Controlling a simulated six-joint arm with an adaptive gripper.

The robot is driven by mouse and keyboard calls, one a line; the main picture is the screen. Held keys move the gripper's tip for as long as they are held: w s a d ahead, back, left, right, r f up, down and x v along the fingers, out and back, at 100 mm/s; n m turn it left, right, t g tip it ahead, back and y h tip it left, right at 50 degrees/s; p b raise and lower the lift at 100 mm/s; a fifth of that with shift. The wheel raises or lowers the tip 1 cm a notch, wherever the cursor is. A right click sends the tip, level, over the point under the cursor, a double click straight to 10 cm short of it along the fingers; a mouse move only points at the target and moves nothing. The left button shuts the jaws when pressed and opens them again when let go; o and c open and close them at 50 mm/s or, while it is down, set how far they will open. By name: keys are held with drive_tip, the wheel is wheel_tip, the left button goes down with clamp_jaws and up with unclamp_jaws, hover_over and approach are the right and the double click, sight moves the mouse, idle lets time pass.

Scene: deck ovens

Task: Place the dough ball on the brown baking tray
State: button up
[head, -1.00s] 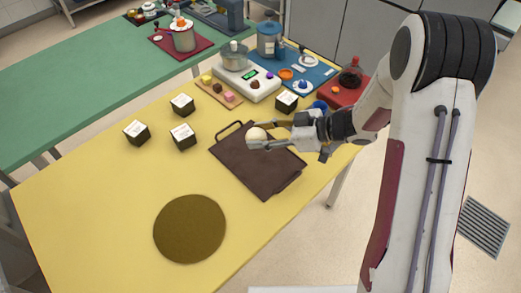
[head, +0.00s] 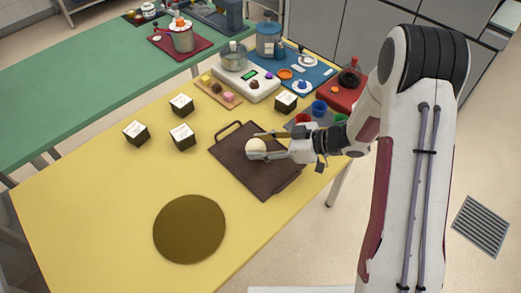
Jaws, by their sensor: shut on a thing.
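The dough ball (head: 256,146) is a pale round ball near the middle of the head view. My gripper (head: 258,148) is shut on it, reaching in from the right with a finger on either side. The brown baking tray (head: 252,178) lies flat on the yellow table, with a handle at its back left end and another at its front right end. The ball and the fingers appear over the tray's middle. I cannot tell whether the ball touches the tray. My gripper and wrist hide the tray's right part.
Several black-and-white boxes (head: 183,136) stand left of and behind the tray. A white scale (head: 250,88), a blue mat (head: 312,73) and a red board (head: 341,93) are at the back. A round olive mat (head: 190,229) lies at the front. The table's left part is clear.

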drive_tip(key=shift+f, duration=1.2)
drive_tip(key=shift+f, duration=0.1)
drive_tip(key=o, duration=1.1)
drive_tip(key=shift+o, duration=0.2)
drive_tip(key=shift+d+r, duration=0.1)
drive_tip(key=shift+r, duration=0.1)
drive_tip(key=shift+v, duration=5.9)
drive_tip(key=shift+w, duration=0.1)
